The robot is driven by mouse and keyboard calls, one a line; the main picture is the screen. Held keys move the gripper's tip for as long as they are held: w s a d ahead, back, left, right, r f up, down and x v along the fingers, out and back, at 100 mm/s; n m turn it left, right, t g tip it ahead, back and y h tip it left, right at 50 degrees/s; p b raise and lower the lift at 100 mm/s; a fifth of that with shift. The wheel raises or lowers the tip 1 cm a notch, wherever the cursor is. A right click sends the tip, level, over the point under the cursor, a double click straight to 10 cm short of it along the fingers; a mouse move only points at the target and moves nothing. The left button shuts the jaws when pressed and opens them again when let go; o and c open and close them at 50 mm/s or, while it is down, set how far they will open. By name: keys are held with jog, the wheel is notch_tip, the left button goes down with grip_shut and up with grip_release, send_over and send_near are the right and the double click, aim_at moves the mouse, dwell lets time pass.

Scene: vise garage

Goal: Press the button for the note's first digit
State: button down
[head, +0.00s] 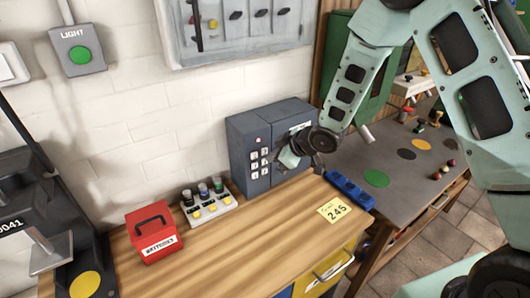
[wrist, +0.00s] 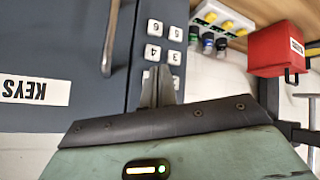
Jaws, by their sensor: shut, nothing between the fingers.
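The yellow note (head: 335,209) lies on the wooden bench top and reads 245. The grey key box (head: 247,125) stands at the back of the bench, with white numbered buttons (head: 254,167) in two columns. In the wrist view the box appears upside down, with button 4 (wrist: 153,53) and button 3 (wrist: 174,57) readable. Button 2 (wrist: 147,79) is partly hidden behind my fingers. My gripper (wrist: 159,70) is shut and empty, its tips in front of the lowest button row in that picture. I cannot tell whether they touch a button.
A red box (head: 152,232) and a small panel with several knobs and yellow switches (head: 209,205) stand left of the key box. The key box's handle (wrist: 111,45) sticks out beside the buttons.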

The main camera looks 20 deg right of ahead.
jog(key=shift+w, duration=0.15)
jog(key=shift+w+a, duration=0.15)
jog(key=shift+w, duration=0.1)
jog(key=shift+w+a, duration=0.15)
jog(key=shift+w, duration=0.3)
dwell(1.0)
jog(key=shift+s, duration=0.1)
jog(key=shift+s+d, duration=0.3)
jog(key=shift+s, duration=0.45)
jog(key=shift+s+d+b, duration=0.25)
jog(key=shift+s+b, duration=0.05)
jog(key=shift+s, duration=0.5)
jog(key=shift+s+d+b, duration=0.25)
jog(key=shift+s+b, duration=0.05)
jog(key=shift+s, duration=0.45)
jog(key=shift+s+d+b, duration=0.25)
jog(key=shift+s+b, duration=0.05)
jog(key=shift+s, duration=0.5)
